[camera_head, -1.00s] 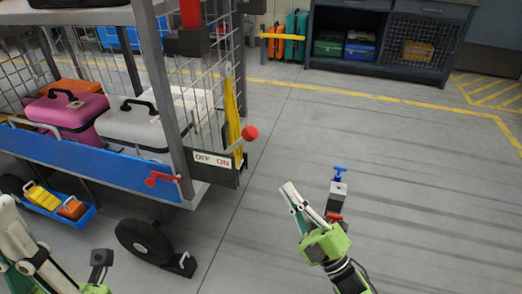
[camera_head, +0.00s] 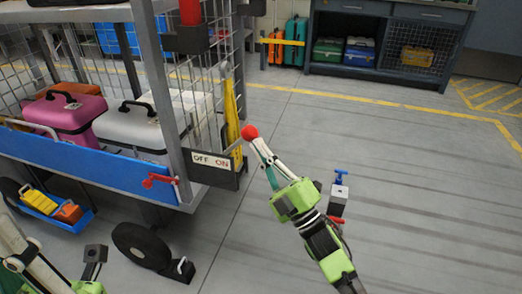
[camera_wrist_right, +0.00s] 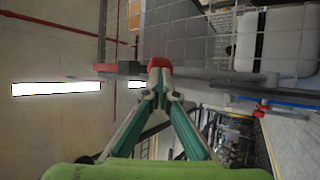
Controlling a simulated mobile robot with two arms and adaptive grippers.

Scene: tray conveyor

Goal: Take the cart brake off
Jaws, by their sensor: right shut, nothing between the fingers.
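The cart's brake lever has a red ball knob (camera_head: 249,132) and stands at the right end of an OFF/ON plate (camera_head: 213,163), on the ON side. My right gripper (camera_head: 256,146) is shut and empty, its fingertips right at the knob; whether they touch it I cannot tell. Its fingers hide the lever's lower part. In the right wrist view the red knob (camera_wrist_right: 160,63) shows just beyond the closed fingertips (camera_wrist_right: 160,78). My left gripper (camera_head: 22,258) is partly in view at the lower left, away from the lever; its jaws are unclear.
The cart carries pink (camera_head: 68,115) and white (camera_head: 140,130) cases behind a blue side panel (camera_head: 90,148). Open grey floor (camera_head: 400,200) lies to the right.

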